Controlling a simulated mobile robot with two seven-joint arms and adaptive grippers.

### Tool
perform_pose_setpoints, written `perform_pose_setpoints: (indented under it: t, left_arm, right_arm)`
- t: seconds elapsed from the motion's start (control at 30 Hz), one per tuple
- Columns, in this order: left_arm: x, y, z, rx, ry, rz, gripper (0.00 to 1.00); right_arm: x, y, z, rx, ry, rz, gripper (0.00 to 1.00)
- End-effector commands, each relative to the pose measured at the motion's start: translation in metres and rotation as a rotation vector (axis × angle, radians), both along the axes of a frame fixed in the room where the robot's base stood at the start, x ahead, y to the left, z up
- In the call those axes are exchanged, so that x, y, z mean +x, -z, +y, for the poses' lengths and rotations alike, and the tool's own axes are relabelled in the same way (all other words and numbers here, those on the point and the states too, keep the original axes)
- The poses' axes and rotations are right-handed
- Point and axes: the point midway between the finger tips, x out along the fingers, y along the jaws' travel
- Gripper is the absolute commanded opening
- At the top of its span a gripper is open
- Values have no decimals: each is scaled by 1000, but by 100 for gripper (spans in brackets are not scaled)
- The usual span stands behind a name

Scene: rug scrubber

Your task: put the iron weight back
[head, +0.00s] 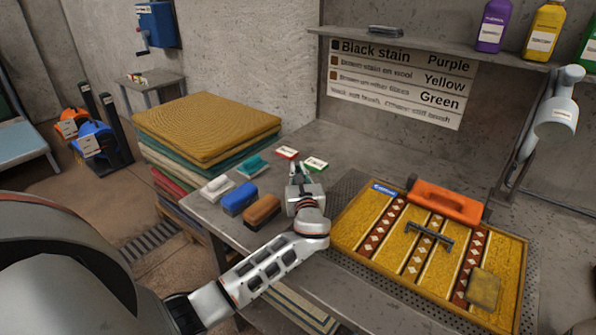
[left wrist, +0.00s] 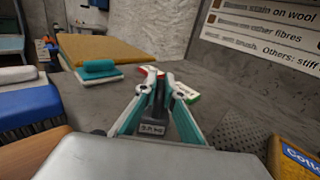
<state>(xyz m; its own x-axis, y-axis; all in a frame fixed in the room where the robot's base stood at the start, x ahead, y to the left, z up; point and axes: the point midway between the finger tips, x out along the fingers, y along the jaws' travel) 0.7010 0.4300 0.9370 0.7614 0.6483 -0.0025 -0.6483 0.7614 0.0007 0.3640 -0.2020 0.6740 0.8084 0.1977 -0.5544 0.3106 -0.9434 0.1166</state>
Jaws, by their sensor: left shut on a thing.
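The iron weight (left wrist: 152,128), a small dark block with a white label that seems to read 5.0 kg, is between the fingers of my left gripper (left wrist: 158,86). The gripper is shut on it. In the head view my left gripper (head: 299,168) is over the grey worktop, just right of the brushes and left of the yellow rug; the weight is mostly hidden there. I cannot tell whether the weight touches the worktop. My right gripper is not in view.
White, teal (head: 253,165), blue (head: 240,198) and brown (head: 262,213) brushes stand left of the gripper. Red (head: 287,152) and green (head: 315,164) labelled items lie just beyond. The patterned rug (head: 345,232) holds an orange-handled tool (head: 450,200), black handle (head: 430,235) and tan block (head: 484,288).

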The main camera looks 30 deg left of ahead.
Motion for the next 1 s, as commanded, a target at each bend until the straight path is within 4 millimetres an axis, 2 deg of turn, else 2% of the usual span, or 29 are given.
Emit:
perform_pose_setpoints:
  t: [0.03,0.23,0.27,0.3,0.7,0.87,1.0]
  left_arm:
    - [1,-4,0,3,-1,-7,0]
    - [1,-2,0,3,-1,-5,0]
    - [0,1,0,0,0,0,16]
    - [0,1,0,0,0,0,25]
    - [-1,-1,-1,0,1,0,25]
    - [-15,0,-14,-1,3,1,25]
    - [-37,1,-33,-3,3,2,25]
  right_arm:
    - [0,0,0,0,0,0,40]
    - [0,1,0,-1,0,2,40]
    - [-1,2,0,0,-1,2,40]
    - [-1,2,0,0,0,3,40]
    - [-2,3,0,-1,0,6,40]
    - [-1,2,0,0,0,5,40]
    - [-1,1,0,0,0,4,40]
